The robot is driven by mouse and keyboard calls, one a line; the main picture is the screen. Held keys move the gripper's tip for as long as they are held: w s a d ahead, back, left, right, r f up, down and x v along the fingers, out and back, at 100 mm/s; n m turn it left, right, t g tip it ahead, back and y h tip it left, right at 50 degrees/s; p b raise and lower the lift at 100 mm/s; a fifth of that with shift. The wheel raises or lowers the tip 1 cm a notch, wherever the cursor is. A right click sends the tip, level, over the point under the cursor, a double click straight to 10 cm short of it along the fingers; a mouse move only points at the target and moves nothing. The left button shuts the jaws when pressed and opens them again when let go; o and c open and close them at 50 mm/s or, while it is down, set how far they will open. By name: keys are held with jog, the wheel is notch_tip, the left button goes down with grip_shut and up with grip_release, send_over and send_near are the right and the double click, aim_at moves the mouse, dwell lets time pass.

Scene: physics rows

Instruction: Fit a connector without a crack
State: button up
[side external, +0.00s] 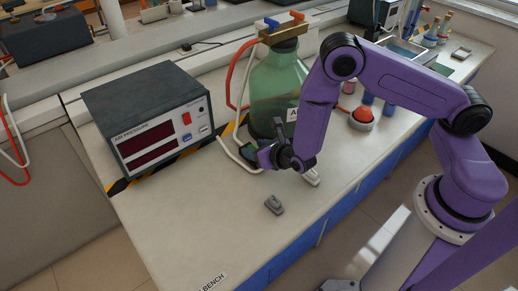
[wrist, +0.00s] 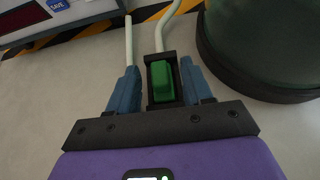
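In the wrist view, my gripper (wrist: 159,76) has its two blue fingers apart, one on each side of a green block in a black holder (wrist: 162,82). A narrow gap shows at the left finger; the right finger is close to or touching the holder. A pale hose (wrist: 160,38) runs to the holder and another ends near the left finger. In the side view, my gripper (side external: 266,157) is low over the bench, in front of the green bottle (side external: 280,85). A grey connector-like piece (side external: 274,204) lies on the bench; a pale piece (side external: 312,178) is partly hidden behind my arm.
The air pressure box (side external: 150,115) stands at left, with yellow-black tape (side external: 120,186) along it. A red button (side external: 362,115) and small blue and red containers stand right of the bottle. The front left of the bench (side external: 190,225) is clear.

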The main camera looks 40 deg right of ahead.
jog(key=v, duration=1.7)
jog(key=s+d+r+m+g+h, duration=0.5)
jog(key=d+r+m, duration=0.45)
jog(key=m, duration=0.45)
jog(key=s+a+r+m+g+y, duration=0.2)
jog(key=s+r+m+g+y, duration=0.2)
jog(key=s+m+g, duration=0.3)
jog(key=s+m+y, duration=0.1)
jog(key=s+m, duration=0.1)
jog(key=s, duration=0.2)
jog(key=shift+s+a+r, duration=0.15)
jog(key=shift+s+a, duration=0.05)
jog(key=shift+s, duration=0.2)
jog(key=shift+c, duration=0.3)
